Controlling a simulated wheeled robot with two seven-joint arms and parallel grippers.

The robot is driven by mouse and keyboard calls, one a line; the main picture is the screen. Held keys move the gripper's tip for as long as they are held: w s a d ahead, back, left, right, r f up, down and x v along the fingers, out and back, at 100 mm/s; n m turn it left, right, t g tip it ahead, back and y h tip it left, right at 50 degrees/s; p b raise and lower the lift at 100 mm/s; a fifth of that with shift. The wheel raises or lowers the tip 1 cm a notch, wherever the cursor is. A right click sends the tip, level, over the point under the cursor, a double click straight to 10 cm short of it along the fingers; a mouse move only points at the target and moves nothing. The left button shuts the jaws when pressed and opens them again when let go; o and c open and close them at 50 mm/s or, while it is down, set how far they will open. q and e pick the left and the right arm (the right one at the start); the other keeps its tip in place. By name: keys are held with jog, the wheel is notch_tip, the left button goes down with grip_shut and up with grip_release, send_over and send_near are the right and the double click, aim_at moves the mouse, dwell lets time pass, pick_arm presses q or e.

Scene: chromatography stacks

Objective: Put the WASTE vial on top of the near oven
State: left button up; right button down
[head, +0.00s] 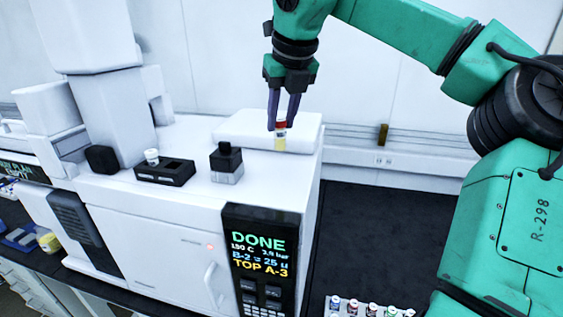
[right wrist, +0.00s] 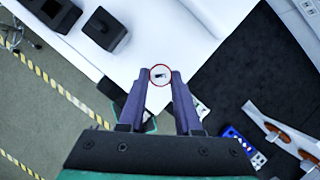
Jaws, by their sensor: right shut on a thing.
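My right gripper (head: 281,125) points down and is shut on a vial (head: 280,142) with a red-ringed cap and a yellow lower part. No WASTE label is readable on it. The vial is upright in front of the raised white slab, over the top of the near oven (head: 160,215); I cannot tell if its base touches. In the right wrist view the red-rimmed cap (right wrist: 160,75) shows between the fingertips (right wrist: 160,84), close to the oven top's edge. My left gripper is not in view.
On the oven top are a black holder (head: 165,173) with a white-capped vial (head: 152,157), a black-and-grey block (head: 227,164) and a white tower (head: 110,110). A rack of several vials (head: 366,307) stands on the dark bench at lower right.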

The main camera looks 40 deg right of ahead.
aim_at(282, 144)
jog(key=f, duration=0.5)
jog(key=w+f, duration=0.1)
jog(key=f, duration=0.2)
jog(key=shift+d+p, duration=0.1)
jog(key=shift+p, duration=0.3)
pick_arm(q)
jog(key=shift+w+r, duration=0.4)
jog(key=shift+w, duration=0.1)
pick_arm(e)
jog(key=shift+s, duration=0.2)
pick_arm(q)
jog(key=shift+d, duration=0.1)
pick_arm(e)
jog(key=shift+f, duration=0.15)
jog(key=c, duration=0.6)
grip_release()
jog(key=shift+w, duration=0.15)
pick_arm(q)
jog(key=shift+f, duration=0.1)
pick_arm(e)
jog(key=shift+r, duration=0.25)
pick_arm(q)
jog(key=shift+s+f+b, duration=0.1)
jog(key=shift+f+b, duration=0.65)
jog(key=shift+b, duration=0.15)
pick_arm(e)
jog(key=v, duration=1.1)
jog(key=shift+r, duration=0.35)
